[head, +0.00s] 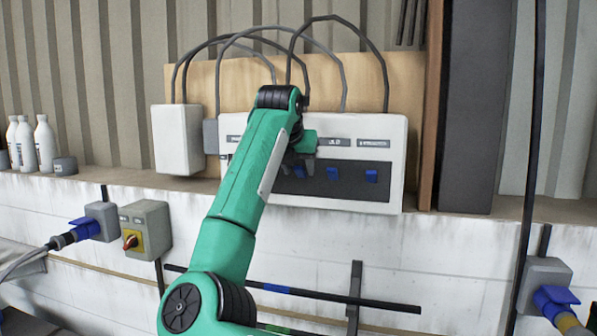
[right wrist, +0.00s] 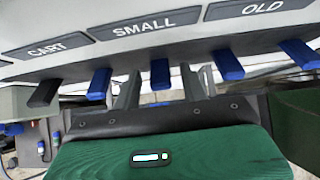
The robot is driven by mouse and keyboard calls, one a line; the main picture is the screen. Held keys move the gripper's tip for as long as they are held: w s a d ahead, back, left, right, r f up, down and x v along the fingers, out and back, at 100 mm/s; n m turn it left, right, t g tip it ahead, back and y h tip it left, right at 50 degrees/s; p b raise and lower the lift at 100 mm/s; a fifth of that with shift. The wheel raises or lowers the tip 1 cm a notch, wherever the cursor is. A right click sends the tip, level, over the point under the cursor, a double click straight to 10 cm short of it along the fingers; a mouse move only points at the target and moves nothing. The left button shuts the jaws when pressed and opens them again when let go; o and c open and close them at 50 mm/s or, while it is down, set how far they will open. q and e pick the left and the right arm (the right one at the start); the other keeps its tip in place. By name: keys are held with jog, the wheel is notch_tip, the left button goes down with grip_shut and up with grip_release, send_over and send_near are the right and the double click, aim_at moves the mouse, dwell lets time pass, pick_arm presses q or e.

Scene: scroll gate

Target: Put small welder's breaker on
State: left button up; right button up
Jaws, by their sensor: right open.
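The white breaker box (head: 393,185) is mounted above the ledge, with a dark strip of levers. In the right wrist view its labels read CART (right wrist: 57,50), SMALL (right wrist: 142,30) and OLD (right wrist: 262,8). My left gripper is out of view.
A white box (head: 177,140) stands left of the breaker box. Several cables (head: 345,75) arch over the wooden backboard. White bottles (head: 45,145) stand at the far left of the ledge. A grey box with a red-yellow switch (head: 145,230) and blue plugs (head: 84,229) are lower.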

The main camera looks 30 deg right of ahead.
jog(key=b+v, duration=0.5)
jog(key=v, duration=0.7)
jog(key=shift+s+a+r, duration=0.15)
jog(key=shift+a+r, duration=0.1)
jog(key=shift+r, duration=0.05)
jog(key=shift+f, duration=0.15)
